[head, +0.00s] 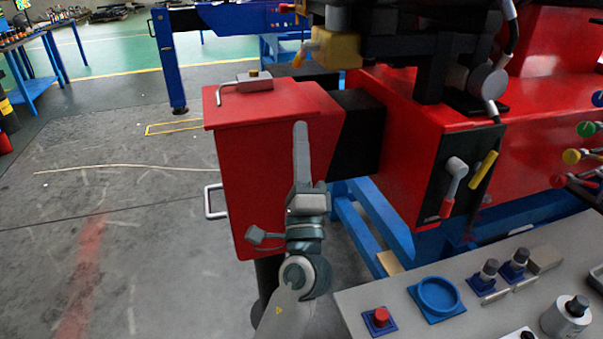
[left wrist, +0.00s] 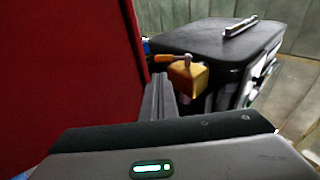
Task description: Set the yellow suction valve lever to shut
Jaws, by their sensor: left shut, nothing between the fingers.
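A yellow valve block (head: 335,48) with an orange-yellow lever (head: 304,52) sits at the top middle of the head view, past the red tank. In the left wrist view the yellow block (left wrist: 187,77) and its orange lever (left wrist: 171,58) show just beyond my fingertips. The lever lies roughly level there. A separate yellow handle (head: 483,169) stands tilted on a black panel, beside a red-handled lever (head: 453,186). I cannot tell which is the suction lever. My left gripper (head: 301,128) is shut and empty, pointing up before the red tank. It touches neither lever.
The red tank (head: 262,190) with a grey lid latch (head: 245,84) stands beside my left arm. A control panel (head: 400,310) with a red button (head: 380,317) is at the lower right. A blue bench (head: 30,90) is far left. Open floor lies left of the tank.

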